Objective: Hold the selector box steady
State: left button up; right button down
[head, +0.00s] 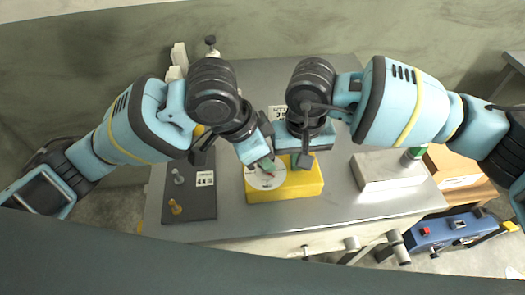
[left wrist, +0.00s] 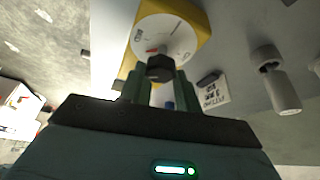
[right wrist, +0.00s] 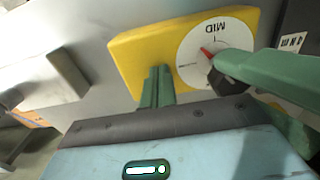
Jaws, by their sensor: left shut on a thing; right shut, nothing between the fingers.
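The selector box is a yellow block (head: 308,188) on the grey table, with a white dial (head: 262,181) on its top. The dial (right wrist: 195,62) carries a red pointer and the word MID in the right wrist view. A dark knob (left wrist: 160,68) stands at the dial's centre. My left gripper (head: 267,162) has its green fingers shut on this knob. My right gripper (head: 300,160) is shut and empty, its fingertips (right wrist: 158,72) at the yellow box beside the dial. Whether they touch or press on it I cannot tell.
A dark plate (head: 190,200) with small knobs or pegs lies left of the box. A pale block (head: 385,172) lies to the right. A cardboard box (head: 455,170) and a blue case (head: 445,230) are further right. Grey cylinders (head: 352,244) stick out at the front edge.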

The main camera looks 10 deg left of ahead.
pick_arm(q)
jog(key=shift+s+d+f+n, duration=0.15)
jog(key=shift+s+n, duration=0.05)
jog(key=shift+n, duration=0.4)
jog(key=o, duration=0.9)
jog(key=shift+s, duration=0.1)
jog(key=shift+c, duration=0.2)
jog(key=shift+o, duration=0.5)
jog(key=v, duration=1.2)
jog(key=shift+s, duration=0.25)
jog(key=shift+t, duration=0.3)
